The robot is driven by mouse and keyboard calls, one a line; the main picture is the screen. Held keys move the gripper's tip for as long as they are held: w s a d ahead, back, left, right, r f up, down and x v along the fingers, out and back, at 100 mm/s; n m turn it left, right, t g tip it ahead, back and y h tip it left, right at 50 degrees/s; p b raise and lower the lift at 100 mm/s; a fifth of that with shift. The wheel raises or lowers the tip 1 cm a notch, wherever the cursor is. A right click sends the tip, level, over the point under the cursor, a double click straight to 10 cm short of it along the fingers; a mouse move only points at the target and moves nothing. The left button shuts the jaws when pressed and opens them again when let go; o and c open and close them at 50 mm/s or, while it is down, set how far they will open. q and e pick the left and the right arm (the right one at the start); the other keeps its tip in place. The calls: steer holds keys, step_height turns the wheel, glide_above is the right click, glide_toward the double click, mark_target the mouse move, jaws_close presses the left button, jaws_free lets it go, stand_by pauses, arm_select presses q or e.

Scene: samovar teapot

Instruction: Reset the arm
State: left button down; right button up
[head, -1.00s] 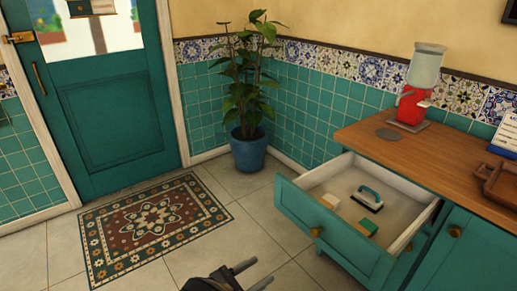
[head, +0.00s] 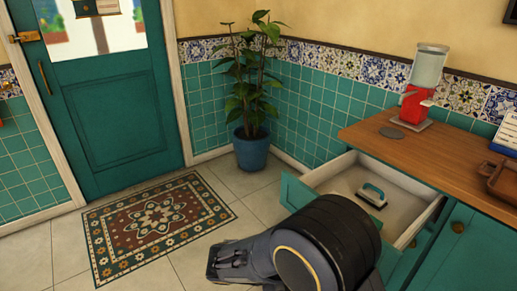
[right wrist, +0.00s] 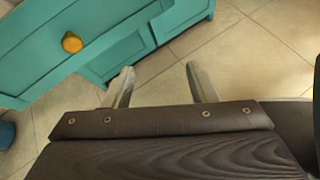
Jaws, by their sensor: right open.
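My right gripper (right wrist: 158,72) shows in the right wrist view with its two fingers apart and nothing between them. It is over the tiled floor, near the teal drawer front (right wrist: 40,62) and its knob (right wrist: 71,42). My right gripper's fingers cannot be made out there. My left gripper is not in view.
A teal-handled tool (head: 372,195) lies in the drawer. A potted plant (head: 250,151) stands in the corner. Floor around the patterned rug (head: 157,222) is clear.

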steer(key=s+d+r+m+t+y, duration=0.2)
steer(key=s+d+r+m+y, duration=0.3)
steer(key=s+m+y, duration=0.4)
steer(key=s+d+r+m+t+y, duration=0.1)
steer(key=s+d+r+m+y, duration=0.45)
steer(key=s+m, duration=0.5)
step_height(320, 180, up, 18)
steer(key=w+p, duration=0.1)
steer(key=p, duration=1.8)
steer(key=shift+w+r+m+y, duration=0.15)
steer(key=shift+w+m+y, duration=0.2)
steer(key=shift+w, duration=0.05)
